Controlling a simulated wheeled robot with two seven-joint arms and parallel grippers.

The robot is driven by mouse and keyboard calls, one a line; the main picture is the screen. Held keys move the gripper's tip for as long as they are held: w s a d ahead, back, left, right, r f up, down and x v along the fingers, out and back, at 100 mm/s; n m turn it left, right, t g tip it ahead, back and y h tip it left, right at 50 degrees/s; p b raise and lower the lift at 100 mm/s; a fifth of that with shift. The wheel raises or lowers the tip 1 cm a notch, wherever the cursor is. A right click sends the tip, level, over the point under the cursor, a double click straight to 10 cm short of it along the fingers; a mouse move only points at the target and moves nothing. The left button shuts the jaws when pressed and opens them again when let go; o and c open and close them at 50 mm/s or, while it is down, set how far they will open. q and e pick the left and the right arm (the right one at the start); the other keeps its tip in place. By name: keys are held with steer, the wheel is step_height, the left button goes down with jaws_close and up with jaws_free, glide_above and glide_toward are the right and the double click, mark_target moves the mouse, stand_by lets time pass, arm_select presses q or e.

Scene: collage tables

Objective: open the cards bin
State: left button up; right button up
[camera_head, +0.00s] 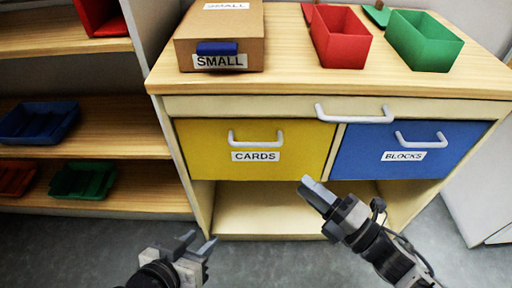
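The cards bin (207,158) is a yellow drawer front in the wooden cabinet, with a white handle (256,142) and a "CARDS" label. It sits flush with the cabinet front, closed. My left gripper (198,243) is low in front of the cabinet, below and to the left of the handle. Its fingers are apart and nothing is between them. My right gripper (307,184) is just below the yellow drawer's lower right corner in the picture. Its fingertips look close together, with no object visible in them.
A blue "BLOCKS" drawer (365,165) is right of the yellow one. A wide drawer with a handle (354,114) lies above. On the cabinet top are a "SMALL" box (254,40), red bin (345,43) and green bin (425,45). Shelves with trays (38,122) stand left.

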mark_target(256, 143)
steer(key=x, duration=1.5)
steer(key=shift+w+a+r, duration=0.15)
steer(key=shift+w+r, duration=0.05)
steer(key=shift+w, duration=0.05)
steer(key=shift+c, duration=0.2)
jaws_close()
